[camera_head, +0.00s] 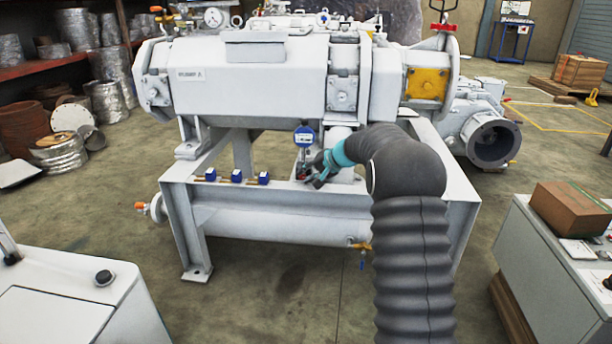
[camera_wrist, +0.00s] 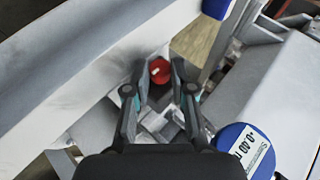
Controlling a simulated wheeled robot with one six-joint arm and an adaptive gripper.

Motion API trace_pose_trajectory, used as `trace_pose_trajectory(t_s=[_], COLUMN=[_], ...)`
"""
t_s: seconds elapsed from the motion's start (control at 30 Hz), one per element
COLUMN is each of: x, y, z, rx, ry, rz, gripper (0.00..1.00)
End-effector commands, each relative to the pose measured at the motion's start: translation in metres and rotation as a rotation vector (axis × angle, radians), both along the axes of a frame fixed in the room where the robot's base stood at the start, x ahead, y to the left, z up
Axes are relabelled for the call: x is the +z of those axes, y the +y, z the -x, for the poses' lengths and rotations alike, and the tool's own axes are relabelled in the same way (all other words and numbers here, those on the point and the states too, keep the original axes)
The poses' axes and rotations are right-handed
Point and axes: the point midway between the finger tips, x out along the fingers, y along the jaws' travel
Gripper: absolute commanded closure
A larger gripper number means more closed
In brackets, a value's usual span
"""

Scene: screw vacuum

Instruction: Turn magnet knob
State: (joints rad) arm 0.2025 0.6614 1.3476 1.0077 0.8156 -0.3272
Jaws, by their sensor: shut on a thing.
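The magnet knob (camera_wrist: 159,69) is a small red round knob on a grey base. In the wrist view it sits between the fingertips of my gripper (camera_wrist: 159,78), which is shut on it. In the head view my gripper (camera_head: 317,171) reaches in from the right, just below the blue dial gauge (camera_head: 304,138), at the frame's top beam. The knob is mostly hidden by the fingers there.
The large grey screw vacuum machine (camera_head: 250,85) stands behind and above my gripper. Several small blue-and-brass fittings (camera_head: 236,175) sit on the beam (camera_head: 260,192) to the left. A control cabinet (camera_head: 560,245) stands at the right.

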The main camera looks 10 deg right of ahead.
Motion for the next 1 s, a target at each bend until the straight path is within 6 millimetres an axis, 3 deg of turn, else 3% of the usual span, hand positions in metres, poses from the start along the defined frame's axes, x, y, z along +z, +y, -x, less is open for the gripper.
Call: trace_pose_trajectory(t_s=[0.03, 0.07, 0.13, 0.57, 1.0], x=[-0.001, -0.001, -0.001, 0.002, 0.039], y=[0.000, 0.000, 0.000, -0.002, -0.032], z=[0.000, 0.000, 0.000, 0.002, 0.035], rx=[0.000, 0.001, 0.001, 0.000, -0.002], ry=[0.002, 0.002, 0.002, 0.002, 0.000], rz=[0.000, 0.000, 0.000, 0.000, 0.000], gripper=[1.00, 0.69, 0.51, 0.51, 0.51])
